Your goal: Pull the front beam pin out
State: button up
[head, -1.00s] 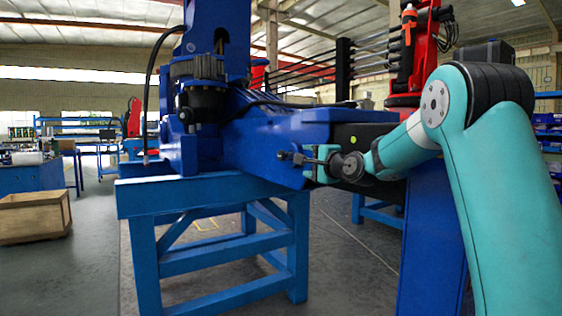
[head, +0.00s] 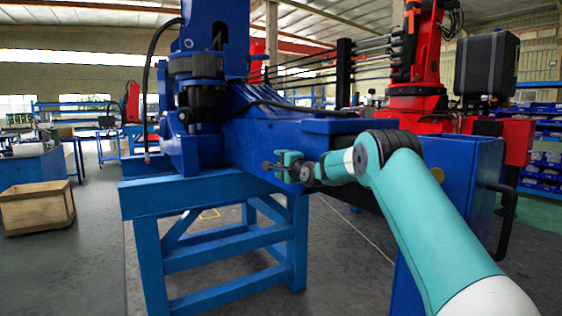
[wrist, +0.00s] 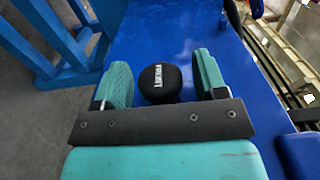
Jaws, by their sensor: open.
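The front beam pin shows in the wrist view as a round black knob (wrist: 160,84) with small white lettering, standing against the blue beam face (wrist: 150,30). My gripper (wrist: 163,80) is open, with one teal finger pad on each side of the knob. A narrow gap shows on each side, so the pads look clear of it. In the head view my gripper (head: 270,170) is at the side of the blue beam (head: 285,135), near its lower edge.
A blue stand (head: 220,255) carries the crane part, below and left of my gripper. A blue cabinet (head: 465,175) and a red robot arm (head: 425,60) are at the right. A wooden crate (head: 38,207) lies on the floor at far left.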

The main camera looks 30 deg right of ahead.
grip_shut()
jog(key=shift+a, duration=2.55)
grip_release()
jog(key=shift+a, duration=0.1)
jog(key=shift+s, duration=0.1)
jog(key=s+b, duration=0.1)
jog(key=s, duration=1.6)
jog(key=shift+s+d+b, duration=0.2)
jog(key=shift+d+b, duration=0.15)
jog(key=shift+d, duration=0.05)
